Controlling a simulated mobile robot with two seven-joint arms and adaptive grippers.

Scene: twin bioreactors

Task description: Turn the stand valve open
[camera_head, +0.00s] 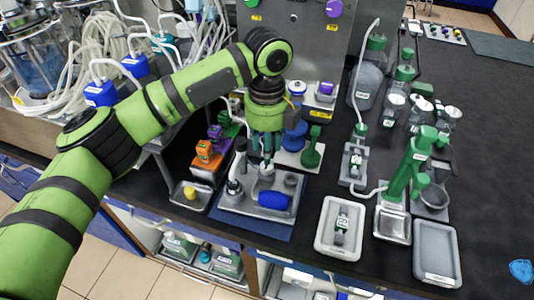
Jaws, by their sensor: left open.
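My left arm comes in from the left and reaches over the bench. My left gripper (266,166) points down, open, above a grey tray (232,207) with small fittings and a blue cylinder (273,200). Its fingertips are close to the small parts there; contact cannot be told. A green stand (407,168) stands to the right, apart from the gripper, with its foot in a small tray. A small grey block with a white-and-dark fitting (355,160) sits left of the stand, joined to tubing. I cannot tell for sure which part is the stand valve. My right gripper is not in view.
A white tray (325,242) with a labelled green-and-grey piece and an empty grey tray (437,262) lie at the front. Green-capped bottles (367,85) stand behind. Orange and purple blocks (203,158) sit left of my gripper.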

